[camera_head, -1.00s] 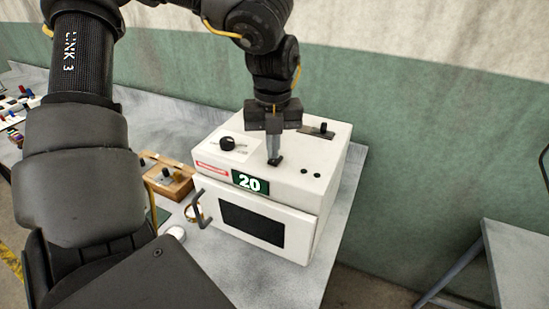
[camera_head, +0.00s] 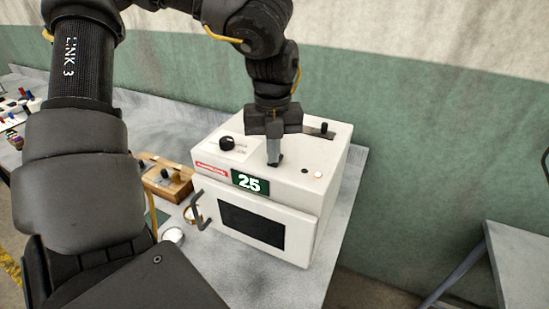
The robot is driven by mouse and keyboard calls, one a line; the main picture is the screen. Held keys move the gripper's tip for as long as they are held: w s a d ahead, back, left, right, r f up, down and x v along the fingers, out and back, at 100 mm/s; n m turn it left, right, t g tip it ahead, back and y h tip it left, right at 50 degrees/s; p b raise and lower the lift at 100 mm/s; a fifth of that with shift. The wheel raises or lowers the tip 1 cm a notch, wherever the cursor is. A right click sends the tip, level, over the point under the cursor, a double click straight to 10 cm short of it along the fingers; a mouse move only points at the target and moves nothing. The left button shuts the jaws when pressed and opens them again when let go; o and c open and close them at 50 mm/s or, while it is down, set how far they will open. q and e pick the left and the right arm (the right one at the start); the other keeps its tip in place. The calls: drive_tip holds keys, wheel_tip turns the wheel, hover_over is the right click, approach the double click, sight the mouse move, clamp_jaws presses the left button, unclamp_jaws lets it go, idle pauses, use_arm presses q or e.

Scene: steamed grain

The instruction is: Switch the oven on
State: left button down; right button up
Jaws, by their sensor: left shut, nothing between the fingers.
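The white oven (camera_head: 290,190) stands on the grey table with its door (camera_head: 252,222) shut. Its green display (camera_head: 250,183) reads 25. A black knob (camera_head: 227,144) is on the left of its top, and a small black lever (camera_head: 323,128) stands in a slot at the back right. Near the top's front right are a dark dot (camera_head: 304,170) and a bright white dot (camera_head: 318,174). My left gripper (camera_head: 273,163) points down with its fingers together and empty, its tips at the oven's top; I cannot tell if they touch it. It hides part of the top. My right gripper is out of view.
A wooden block with knobs (camera_head: 166,182) stands left of the oven. A small round white-topped item (camera_head: 174,236) is in front of it. Small coloured items (camera_head: 14,120) lie at the far left. Another grey table (camera_head: 525,255) is at the right.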

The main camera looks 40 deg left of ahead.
use_arm(q)
drive_tip(key=shift+w+r+p, duration=0.15)
drive_tip(key=shift+r+p, duration=0.35)
drive_tip(key=shift+r, duration=0.2)
wheel_tip(320, 180, up, 2)
drive_tip(key=shift+r+p, duration=0.15)
drive_tip(key=shift+p, duration=0.5)
drive_tip(key=shift+r+p, duration=0.8)
drive_tip(key=shift+r, duration=0.8)
